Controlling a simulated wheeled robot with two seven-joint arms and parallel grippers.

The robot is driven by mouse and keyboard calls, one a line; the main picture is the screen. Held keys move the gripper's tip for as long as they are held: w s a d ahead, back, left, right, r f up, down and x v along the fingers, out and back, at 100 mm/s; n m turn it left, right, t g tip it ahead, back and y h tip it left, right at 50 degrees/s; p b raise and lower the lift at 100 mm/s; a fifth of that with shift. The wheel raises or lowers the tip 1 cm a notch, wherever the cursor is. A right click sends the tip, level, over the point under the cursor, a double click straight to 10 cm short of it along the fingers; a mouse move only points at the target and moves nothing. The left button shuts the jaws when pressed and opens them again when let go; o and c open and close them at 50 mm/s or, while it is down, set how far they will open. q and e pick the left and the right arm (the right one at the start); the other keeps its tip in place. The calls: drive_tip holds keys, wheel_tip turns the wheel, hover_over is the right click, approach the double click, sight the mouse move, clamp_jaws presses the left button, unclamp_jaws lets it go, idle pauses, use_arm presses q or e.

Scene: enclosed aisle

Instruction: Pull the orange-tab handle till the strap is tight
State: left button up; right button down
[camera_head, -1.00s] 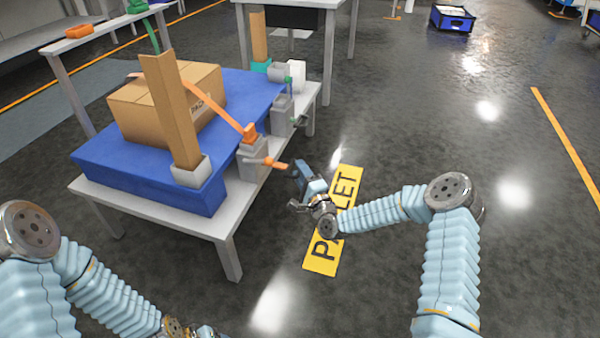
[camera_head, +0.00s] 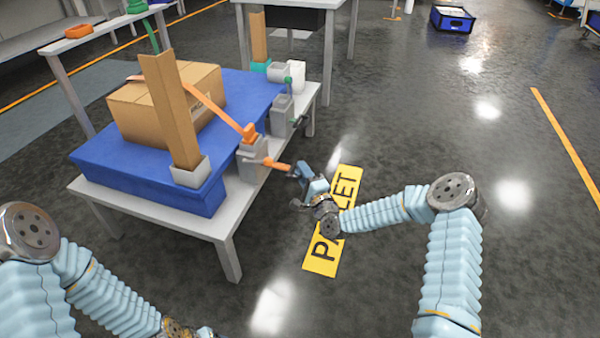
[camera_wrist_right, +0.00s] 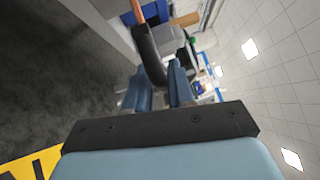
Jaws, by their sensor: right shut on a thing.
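The orange-tab handle (camera_head: 277,166) sticks out from a grey ratchet block (camera_head: 252,160) on the near right edge of the table. In the right wrist view its orange part (camera_wrist_right: 137,12) leads into a black grip (camera_wrist_right: 149,56). My right gripper (camera_head: 299,171) is shut on this grip; in the wrist view its blue fingers (camera_wrist_right: 160,88) are on either side of the grip's end. The orange strap (camera_head: 214,107) slopes from the cardboard box (camera_head: 145,112) down to the block and looks straight. My left arm shows at lower left; its gripper is out of frame.
The box sits on a blue platform (camera_head: 150,187) on a grey table (camera_head: 200,215). A wooden post (camera_head: 172,115) stands at its front. A second grey block (camera_head: 283,115) sits farther along the edge.

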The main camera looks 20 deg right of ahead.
drive_tip(key=shift+s+d+r, duration=0.2)
drive_tip(key=shift+s+d, duration=0.4)
drive_tip(key=shift+d, duration=0.3)
drive_tip(key=c, duration=1.2)
unclamp_jaws()
drive_tip(key=shift+o, duration=0.2)
drive_tip(key=shift+s+f, duration=0.1)
drive_tip(key=shift+s, duration=0.05)
drive_tip(key=v, duration=1.3)
drive_tip(key=shift+s+p, duration=0.25)
drive_tip(key=shift+p, duration=0.1)
drive_tip(key=shift+d, duration=0.15)
